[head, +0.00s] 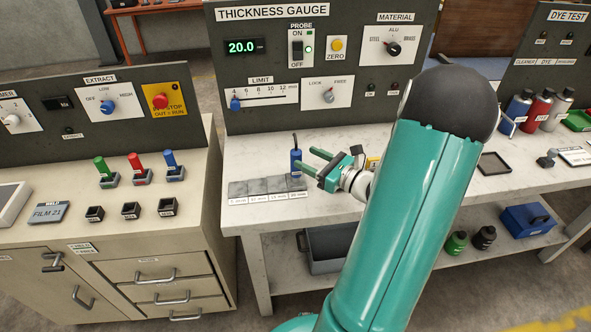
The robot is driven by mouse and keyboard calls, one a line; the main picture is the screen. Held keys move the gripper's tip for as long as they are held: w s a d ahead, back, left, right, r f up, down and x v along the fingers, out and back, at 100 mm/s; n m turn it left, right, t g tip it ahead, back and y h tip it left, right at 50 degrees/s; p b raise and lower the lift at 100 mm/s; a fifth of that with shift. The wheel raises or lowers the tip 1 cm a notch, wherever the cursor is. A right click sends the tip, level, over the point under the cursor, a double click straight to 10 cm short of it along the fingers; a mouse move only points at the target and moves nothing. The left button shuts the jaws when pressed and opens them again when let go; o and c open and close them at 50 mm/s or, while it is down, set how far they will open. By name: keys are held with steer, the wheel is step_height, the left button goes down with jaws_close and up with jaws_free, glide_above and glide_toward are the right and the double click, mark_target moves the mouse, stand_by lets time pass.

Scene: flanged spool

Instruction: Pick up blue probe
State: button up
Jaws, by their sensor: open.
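The fingertips look very close to the probe. I cannot tell whether they touch it or how far apart they are in depth.
A stepped grey block strip (262,188) lies at the bench's front, just left of the gripper. The thickness gauge panel (290,75) rises behind. A small black tray (494,163) lies to the right. My arm hides part of the bench.

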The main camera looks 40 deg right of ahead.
mark_target(301, 156)
steer(key=w, duration=0.2)
steer(key=w+a, duration=0.1)
steer(key=w, duration=0.2)
steer(key=shift+f, duration=0.2)
jaws_close()
